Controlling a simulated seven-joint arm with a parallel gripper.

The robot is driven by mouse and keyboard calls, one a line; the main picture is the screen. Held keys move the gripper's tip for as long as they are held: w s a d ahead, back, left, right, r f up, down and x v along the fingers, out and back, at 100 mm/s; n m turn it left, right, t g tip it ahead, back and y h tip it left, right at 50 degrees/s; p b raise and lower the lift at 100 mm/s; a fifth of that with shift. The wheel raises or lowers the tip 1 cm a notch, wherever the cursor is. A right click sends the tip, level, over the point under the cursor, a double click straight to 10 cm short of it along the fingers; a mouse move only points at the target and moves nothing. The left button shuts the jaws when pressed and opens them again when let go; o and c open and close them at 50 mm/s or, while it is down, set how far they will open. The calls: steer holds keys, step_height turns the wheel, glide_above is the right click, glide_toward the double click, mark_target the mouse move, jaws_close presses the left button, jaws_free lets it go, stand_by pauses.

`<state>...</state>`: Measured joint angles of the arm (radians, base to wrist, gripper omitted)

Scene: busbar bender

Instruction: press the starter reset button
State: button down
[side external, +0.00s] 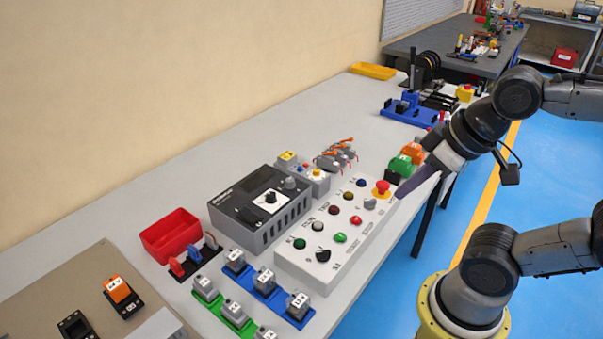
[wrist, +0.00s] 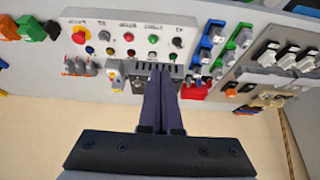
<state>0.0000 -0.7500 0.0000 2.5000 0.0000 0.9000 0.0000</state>
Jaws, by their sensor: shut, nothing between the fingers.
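No starter label is legible, so I cannot tell for sure which button is the starter reset. A grey control panel (side external: 318,256) carries several coloured buttons, among them a blue button (side external: 361,183) and a red mushroom button (side external: 382,187).
The grey dial box (side external: 245,229) stands left of the panel. A red bin (side external: 170,236), blue and green rails with grey blocks, and orange and green connectors (side external: 400,165) surround the panel. Bare table lies toward the wall.

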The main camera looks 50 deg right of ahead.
stand_by(0.3)
steer(key=w+a+r+m+t+y, duration=0.1)
steer(key=w+a+r+t+y, duration=0.2)
steer(key=w+r, duration=0.6)
steer(key=w+d+r+m+t+h, duration=0.25)
steer(key=w+m+t, duration=0.2)
steer(key=w, duration=0.95)
steer(key=w+d+f+m+g+h, duration=0.2)
steer(key=w+d+f+m+h, duration=0.3)
steer(key=w+d+f, duration=0.45)
steer(key=w+d+f+m+g, duration=0.2)
steer(key=d+f+m, duration=0.1)
steer(key=d+f, duration=0.4)
step_height(320, 180, down, 4)
steer(key=shift+w+r+g+y, duration=0.1)
steer(key=shift+w+g+y, duration=0.25)
steer(key=shift+w, duration=0.05)
